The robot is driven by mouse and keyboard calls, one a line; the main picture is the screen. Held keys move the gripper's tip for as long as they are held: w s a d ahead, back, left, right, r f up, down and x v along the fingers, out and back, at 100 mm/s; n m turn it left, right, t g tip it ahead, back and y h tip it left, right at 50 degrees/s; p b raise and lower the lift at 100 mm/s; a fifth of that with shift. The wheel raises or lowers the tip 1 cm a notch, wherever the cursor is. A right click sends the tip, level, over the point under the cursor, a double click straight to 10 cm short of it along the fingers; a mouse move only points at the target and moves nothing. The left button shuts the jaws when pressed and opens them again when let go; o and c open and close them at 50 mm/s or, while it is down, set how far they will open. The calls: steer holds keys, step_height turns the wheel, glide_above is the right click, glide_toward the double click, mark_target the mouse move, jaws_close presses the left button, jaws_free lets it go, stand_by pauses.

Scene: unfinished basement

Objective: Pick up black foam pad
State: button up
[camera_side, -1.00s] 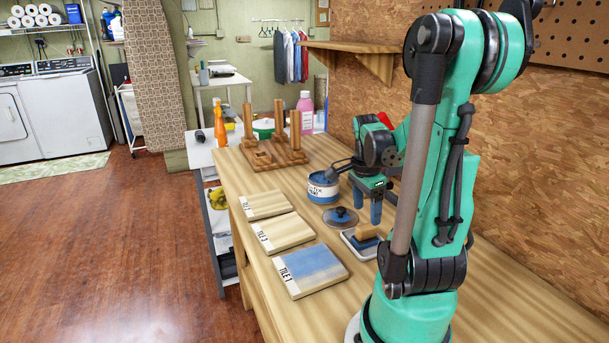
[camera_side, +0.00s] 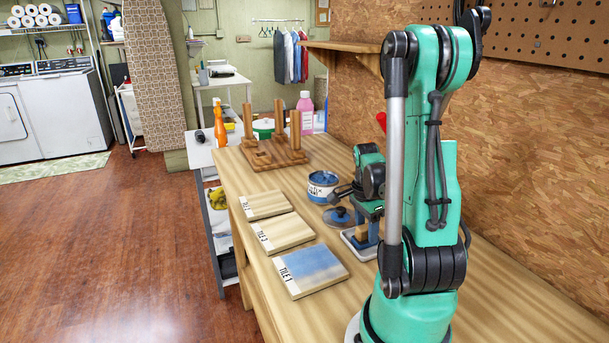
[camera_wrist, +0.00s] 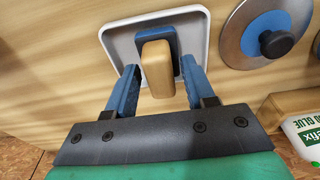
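A dark pad (camera_wrist: 152,34) with blue along its edge and a tan wooden block (camera_wrist: 157,68) on it sits in a shallow white tray (camera_wrist: 108,42); I take this to be the black foam pad. In the side view the tray (camera_side: 349,242) is on the bench, with the block (camera_side: 361,231) partly hidden by my gripper. My gripper (camera_wrist: 159,65) is open, its blue fingers on either side of the block. A gap shows between each finger and the block, so it holds nothing.
A round lid with a black knob (camera_wrist: 276,43) lies beside the tray. A blue-filled can (camera_side: 322,187) stands behind it. A glue bottle (camera_wrist: 305,130) is near my gripper in the wrist view. Tiles (camera_side: 311,270) line the bench's left side. A wooden rack (camera_side: 274,150) stands farther back.

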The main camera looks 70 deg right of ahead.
mark_target(366, 225)
jaws_close()
steer(key=shift+r, duration=0.15)
step_height(366, 225, up, 20)
stand_by(0.6)
steer(key=c, duration=0.5)
jaws_free()
jaws_close()
